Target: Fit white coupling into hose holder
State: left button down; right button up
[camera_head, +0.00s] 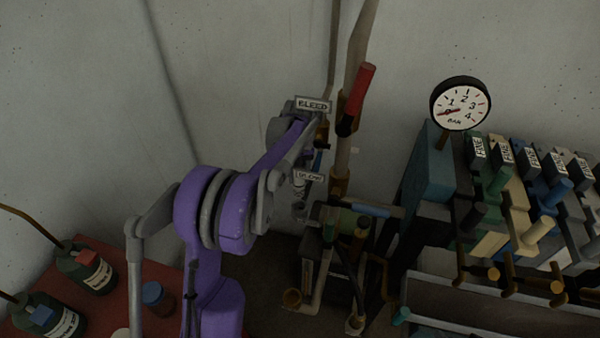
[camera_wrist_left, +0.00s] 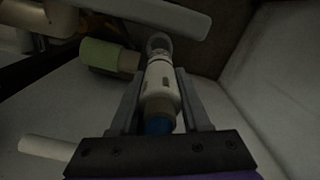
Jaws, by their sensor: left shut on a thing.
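The white coupling (camera_wrist_left: 161,88), with a blue end (camera_wrist_left: 158,124) toward my wrist, sits between the two grey fingers of my left gripper (camera_wrist_left: 160,78) in the left wrist view. The gripper is shut on it. A grey ring (camera_wrist_left: 158,42), perhaps the hose holder, shows just beyond the coupling's far end. I cannot tell whether the coupling enters it. In the head view my purple left arm reaches to the wall fittings by the BLEED label (camera_head: 313,105). The fingers and coupling are hard to make out there. My right gripper is not in view.
A red-handled lever (camera_head: 357,98) on a pipe is close right of my left wrist. A green cylinder (camera_wrist_left: 97,54) lies left of the coupling in the wrist view. A gauge (camera_head: 460,104) and labelled valves stand right. Bottles (camera_head: 84,268) stand on a red surface (camera_head: 120,275) at lower left.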

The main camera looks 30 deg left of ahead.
aim_at(299, 188)
pick_arm(q)
jog(key=shift+f+b, duration=1.05)
jog(key=shift+f, duration=1.2)
jog(key=shift+f+b, duration=0.35)
jog(key=shift+f, duration=0.3)
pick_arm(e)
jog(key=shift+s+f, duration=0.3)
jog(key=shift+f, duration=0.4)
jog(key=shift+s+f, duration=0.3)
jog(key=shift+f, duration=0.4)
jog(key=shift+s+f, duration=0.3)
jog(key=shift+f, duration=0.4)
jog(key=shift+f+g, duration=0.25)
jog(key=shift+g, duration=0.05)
pick_arm(q)
jog(key=shift+f+b, duration=1.7)
jog(key=shift+f, duration=1.1)
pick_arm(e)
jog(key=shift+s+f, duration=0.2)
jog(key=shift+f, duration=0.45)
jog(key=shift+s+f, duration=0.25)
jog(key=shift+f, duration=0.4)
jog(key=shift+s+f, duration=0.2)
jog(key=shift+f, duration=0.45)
pick_arm(q)
jog(key=shift+c, duration=1.5)
grip_release()
